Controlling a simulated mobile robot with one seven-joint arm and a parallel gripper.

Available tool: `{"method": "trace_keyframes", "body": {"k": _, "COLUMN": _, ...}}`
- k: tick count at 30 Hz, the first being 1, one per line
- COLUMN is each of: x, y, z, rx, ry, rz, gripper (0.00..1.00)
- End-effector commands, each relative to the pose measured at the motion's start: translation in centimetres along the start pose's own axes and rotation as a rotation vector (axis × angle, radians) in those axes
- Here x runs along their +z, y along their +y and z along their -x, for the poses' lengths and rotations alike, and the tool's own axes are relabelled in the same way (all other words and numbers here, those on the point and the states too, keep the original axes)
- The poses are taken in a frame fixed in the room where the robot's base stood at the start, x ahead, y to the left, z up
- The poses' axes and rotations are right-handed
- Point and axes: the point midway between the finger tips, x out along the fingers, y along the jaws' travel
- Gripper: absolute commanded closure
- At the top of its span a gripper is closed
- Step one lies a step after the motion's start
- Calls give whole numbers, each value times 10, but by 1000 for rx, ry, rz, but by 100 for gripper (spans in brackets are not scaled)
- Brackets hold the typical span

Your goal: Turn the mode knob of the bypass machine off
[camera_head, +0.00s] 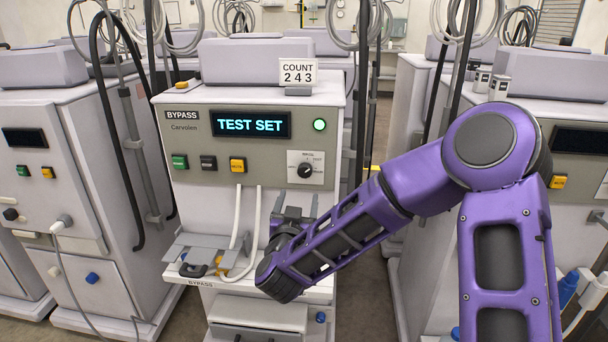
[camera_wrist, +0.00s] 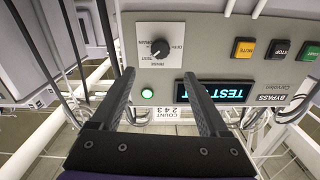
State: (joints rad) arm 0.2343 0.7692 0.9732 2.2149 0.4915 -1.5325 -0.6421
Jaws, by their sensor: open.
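The bypass machine (camera_head: 258,185) stands in the middle of the head view, with a "BYPASS" label and a lit display (camera_head: 250,124) reading "TEST SET". Its mode knob (camera_head: 305,170) is a black dial on a white plate at the panel's right; its exact pointing is too small to tell. In the wrist view, which is upside down, the knob (camera_wrist: 160,47) shows beyond the fingertips. My gripper (camera_head: 293,213) is open and empty, below the knob in the head view. In the wrist view my gripper's fingers (camera_wrist: 160,75) are apart, with clear space between them and the knob.
Green, black and yellow buttons (camera_head: 208,163) sit left of the knob. A round green light (camera_head: 320,125) glows above it. White hoses (camera_head: 256,225) hang in front of the panel's lower part. A grey shelf (camera_head: 205,247) juts out below. Similar machines stand close on both sides.

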Motion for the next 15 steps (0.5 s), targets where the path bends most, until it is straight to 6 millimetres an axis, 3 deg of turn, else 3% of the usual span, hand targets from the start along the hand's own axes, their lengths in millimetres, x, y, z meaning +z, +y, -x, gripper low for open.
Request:
{"method": "trace_keyframes", "body": {"k": 9, "x": 1, "y": 2, "z": -72, "rx": 4, "ry": 0, "rz": -3, "gripper": 22}}
{"method": "trace_keyframes", "body": {"k": 15, "x": 1, "y": 0, "z": -106, "rx": 1, "ry": 0, "rz": -2, "gripper": 22}}
